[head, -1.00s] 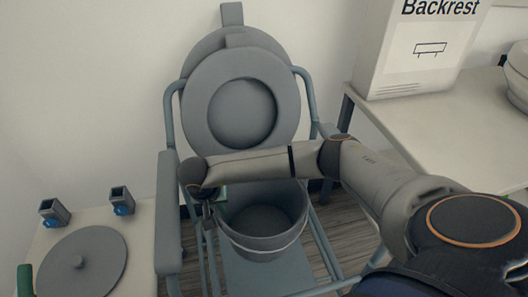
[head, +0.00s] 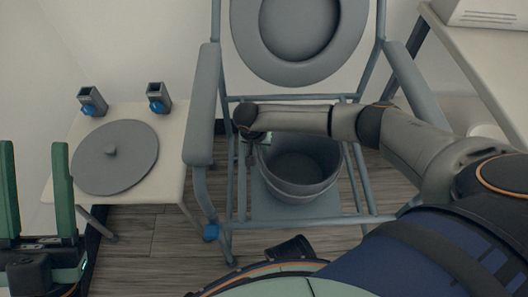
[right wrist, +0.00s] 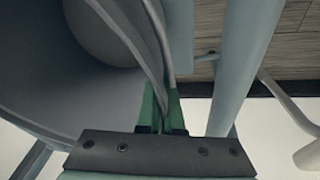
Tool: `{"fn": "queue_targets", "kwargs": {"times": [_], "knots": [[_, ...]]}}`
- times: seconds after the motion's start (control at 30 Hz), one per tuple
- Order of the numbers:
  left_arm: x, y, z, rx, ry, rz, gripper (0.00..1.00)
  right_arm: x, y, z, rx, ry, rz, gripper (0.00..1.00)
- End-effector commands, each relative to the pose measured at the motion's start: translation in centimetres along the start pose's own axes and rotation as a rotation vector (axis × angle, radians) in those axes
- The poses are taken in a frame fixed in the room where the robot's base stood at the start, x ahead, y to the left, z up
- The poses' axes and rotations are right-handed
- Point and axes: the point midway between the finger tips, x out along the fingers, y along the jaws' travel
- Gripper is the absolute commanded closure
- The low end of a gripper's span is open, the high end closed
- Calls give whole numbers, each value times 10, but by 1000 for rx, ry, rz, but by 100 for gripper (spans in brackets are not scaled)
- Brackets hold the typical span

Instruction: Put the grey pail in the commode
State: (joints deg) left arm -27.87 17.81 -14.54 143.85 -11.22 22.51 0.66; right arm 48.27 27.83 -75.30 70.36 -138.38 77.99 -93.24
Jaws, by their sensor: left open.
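The grey pail (head: 300,188) is upright within the frame of the commode (head: 198,110), between its side rails. Its open top shows, and a flat panel lies beneath or in front of it. I cannot tell whether it rests on anything. The commode's round seat and lid are raised at the back. My right gripper (head: 252,155) is at the pail's left rim, partly hidden by its own wrist. In the right wrist view its green fingers (right wrist: 163,108) are close together on the pail's rim. My left gripper (head: 36,190) is open and empty, at the far left.
A small side table at left holds a round grey lid (head: 115,158) with a knob and two small grey holders with blue knobs (head: 92,101) (head: 158,98). A white table (head: 490,60) with a box stands at right. Wooden floor is clear between side table and commode.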

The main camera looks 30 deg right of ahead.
Motion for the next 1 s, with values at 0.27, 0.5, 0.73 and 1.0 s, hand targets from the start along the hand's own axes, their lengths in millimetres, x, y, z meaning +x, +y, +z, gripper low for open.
{"fn": "queue_targets", "kwargs": {"times": [0.27, 0.5, 0.73, 1.0], "knots": [[-7, 5, 8, 8, -8, 5, 50, 19, -2, 4, -1, 1, 0, 100], [-10, 6, 11, 9, -9, 6, 50, 23, -3, 6, -1, 1, 1, 100], [-11, 7, 13, 12, -14, 7, 50, 26, -2, 7, 0, 0, 1, 84], [-11, 8, 14, 10, -14, 7, 50, 28, -2, 8, 0, -1, 3, 66]]}}
